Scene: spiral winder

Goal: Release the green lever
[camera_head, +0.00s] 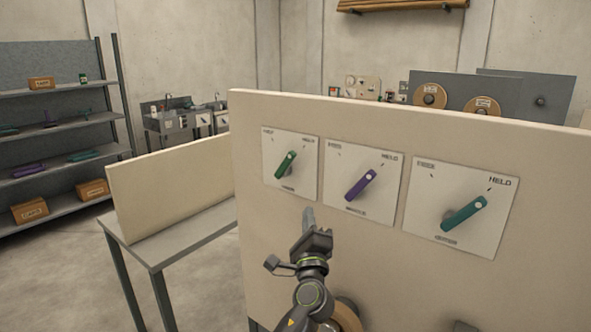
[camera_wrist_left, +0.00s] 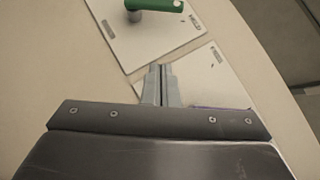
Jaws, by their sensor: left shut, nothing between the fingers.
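The green lever (camera_head: 286,164) sits on the left plate (camera_head: 306,152) of three on the upright cream panel (camera_head: 400,118). It slants up to the right, toward the right-hand mark. It also shows at the top of the left wrist view (camera_wrist_left: 150,5), partly cut off. My left gripper (camera_head: 308,212) is in front of the panel, just below the green lever's plate. In the left wrist view its fingers (camera_wrist_left: 160,82) are together and empty, apart from the lever. I do not see my right gripper.
A purple lever (camera_head: 361,185) and a teal lever (camera_head: 464,213) are on the plates to the right. A round tan part (camera_head: 347,314) is low on the panel behind my left arm. A table with a low board (camera_head: 165,185) stands at left, shelves (camera_head: 60,130) beyond.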

